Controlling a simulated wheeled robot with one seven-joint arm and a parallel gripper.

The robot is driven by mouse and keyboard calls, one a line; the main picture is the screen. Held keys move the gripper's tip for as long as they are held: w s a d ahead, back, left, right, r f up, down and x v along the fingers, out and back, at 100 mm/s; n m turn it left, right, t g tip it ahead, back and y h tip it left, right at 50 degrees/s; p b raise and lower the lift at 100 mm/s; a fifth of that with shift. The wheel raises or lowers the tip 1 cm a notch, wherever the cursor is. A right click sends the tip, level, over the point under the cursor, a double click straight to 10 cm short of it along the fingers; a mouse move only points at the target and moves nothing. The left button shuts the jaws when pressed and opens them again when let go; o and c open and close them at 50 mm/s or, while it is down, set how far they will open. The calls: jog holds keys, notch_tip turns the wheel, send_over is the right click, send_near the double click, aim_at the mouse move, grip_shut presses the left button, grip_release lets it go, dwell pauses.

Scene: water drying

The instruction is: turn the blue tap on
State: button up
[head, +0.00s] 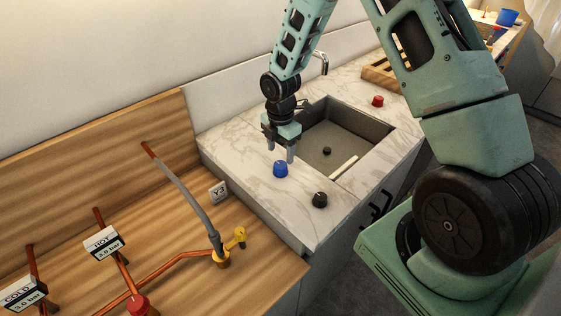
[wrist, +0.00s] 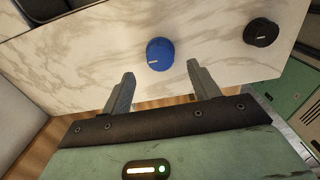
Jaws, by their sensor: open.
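The blue tap (head: 280,169) is a round knob with a pale mark, on the marble counter left of the sink. It also shows in the wrist view (wrist: 160,54), just beyond the fingertips and between their lines. My gripper (head: 282,155) is open and empty, pointing down, just above and behind the blue knob in the head view. In the wrist view its two fingers (wrist: 158,78) stand apart, and I see no contact with the knob.
A black knob (head: 320,200) stands right of the blue one, near the counter's front edge. A red knob (head: 377,101) is beyond the sink (head: 345,145). Left are a wooden bench (head: 185,280), copper pipes, a grey hose (head: 188,195) and a yellow valve (head: 238,238).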

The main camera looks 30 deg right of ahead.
aim_at(280, 164)
jog(key=shift+f+p, duration=0.7)
jog(key=shift+f, duration=2.5)
jog(key=c, duration=1)
